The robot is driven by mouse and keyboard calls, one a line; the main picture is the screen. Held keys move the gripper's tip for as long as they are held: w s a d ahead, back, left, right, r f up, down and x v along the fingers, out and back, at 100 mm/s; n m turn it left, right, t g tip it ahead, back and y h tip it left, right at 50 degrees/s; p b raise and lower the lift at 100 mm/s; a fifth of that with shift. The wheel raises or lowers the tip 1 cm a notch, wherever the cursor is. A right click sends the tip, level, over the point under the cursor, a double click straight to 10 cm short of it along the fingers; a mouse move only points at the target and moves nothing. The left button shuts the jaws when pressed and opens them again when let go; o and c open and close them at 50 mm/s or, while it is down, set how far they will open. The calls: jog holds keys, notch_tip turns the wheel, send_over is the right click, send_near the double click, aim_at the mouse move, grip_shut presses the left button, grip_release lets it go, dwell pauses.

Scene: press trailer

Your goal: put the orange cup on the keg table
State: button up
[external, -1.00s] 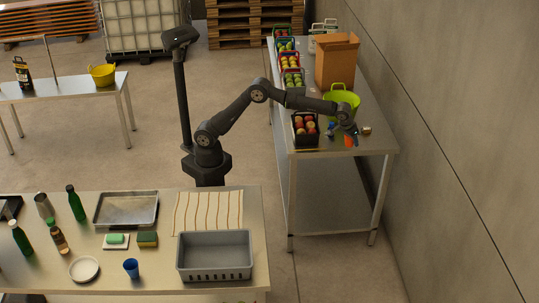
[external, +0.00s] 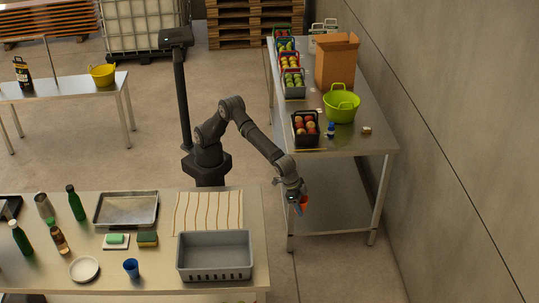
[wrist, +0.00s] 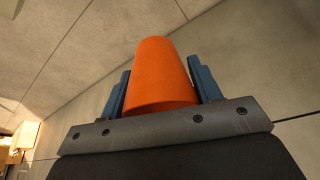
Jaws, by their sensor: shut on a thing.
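The orange cup (wrist: 160,75) sits between the two blue fingers of my gripper (external: 297,203), which is shut on it. In the external view the cup (external: 304,201) is mostly hidden by the fingers. No keg shows clearly in any view, so I cannot tell which table is the keg table.
The front table holds a grey bin (external: 214,273), striped cloth (external: 208,212), metal tray (external: 126,208), blue cup (external: 131,268) and several bottles. The right-hand table (external: 350,146) bears fruit crates, a cardboard box (external: 336,62) and a green tub (external: 341,106). A back-left table (external: 65,88) holds a yellow bucket (external: 102,75).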

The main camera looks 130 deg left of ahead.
jog(key=s+d+m+h, duration=0.15)
jog(key=s+d, duration=0.35)
jog(key=d, duration=0.6)
jog(key=s+d+m, duration=0.3)
jog(key=s+d, duration=0.3)
jog(key=d, duration=0.5)
jog(key=s+d+m+h, duration=0.1)
jog(key=s+d+m, duration=0.3)
jog(key=d, duration=0.8)
jog(key=s+d+m+h, duration=0.1)
jog(key=s+d+m, duration=0.1)
jog(key=s+d, duration=0.65)
jog(key=s+d+m+h, duration=0.1)
jog(key=s+d, duration=0.4)
jog(key=s, duration=0.6)
jog(key=s+d+m+h, duration=0.1)
jog(key=s+d+m, duration=0.1)
jog(key=s+d, duration=0.6)
jog(key=shift+g+y, duration=0.35)
jog(key=shift+g, duration=0.05)
jog(key=w+f, duration=0.3)
jog(key=f, duration=0.1)
jog(key=w+a+f, duration=0.1)
jog(key=w+f, duration=0.6)
jog(key=f, duration=0.1)
jog(key=shift+w+a, duration=0.2)
jog(key=shift+a, duration=0.15)
jog(key=shift+f, duration=1.95)
jog(key=shift+f, duration=0.1)
